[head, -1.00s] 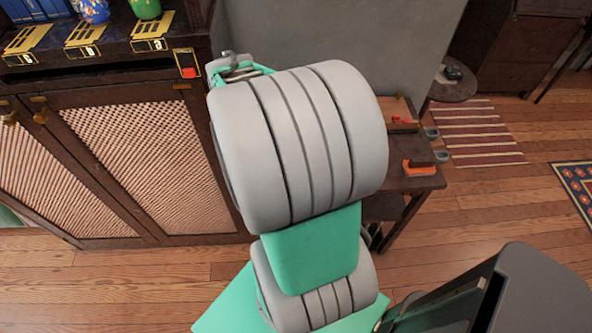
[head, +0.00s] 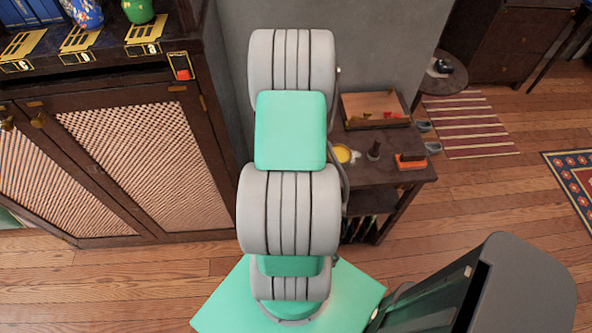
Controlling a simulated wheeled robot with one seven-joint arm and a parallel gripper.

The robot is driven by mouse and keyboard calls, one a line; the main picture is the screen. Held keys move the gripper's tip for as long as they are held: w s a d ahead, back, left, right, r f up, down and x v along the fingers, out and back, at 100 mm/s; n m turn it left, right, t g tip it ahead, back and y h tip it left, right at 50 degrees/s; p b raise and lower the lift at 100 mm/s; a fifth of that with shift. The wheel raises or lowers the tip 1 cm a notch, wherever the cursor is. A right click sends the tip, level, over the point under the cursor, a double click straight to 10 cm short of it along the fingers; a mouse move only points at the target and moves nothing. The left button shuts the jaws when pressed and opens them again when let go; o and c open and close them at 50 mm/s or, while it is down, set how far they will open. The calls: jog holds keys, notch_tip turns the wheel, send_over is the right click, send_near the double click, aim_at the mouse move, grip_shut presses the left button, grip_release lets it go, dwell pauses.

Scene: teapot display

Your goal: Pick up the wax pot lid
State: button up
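A small yellow-topped pot (head: 343,154) stands on the small dark side table (head: 405,180), close beside my arm. I cannot make out the wax pot lid for certain in the head view. My arm rises through the middle of the picture and covers the left part of the side table. My gripper is not visible.
A wooden tray (head: 376,109) with small coloured pieces lies at the table's back. An orange-based block (head: 411,161) is at its right. A dark cabinet (head: 150,160) with vases on top stands left. A round stool (head: 446,72) is behind.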

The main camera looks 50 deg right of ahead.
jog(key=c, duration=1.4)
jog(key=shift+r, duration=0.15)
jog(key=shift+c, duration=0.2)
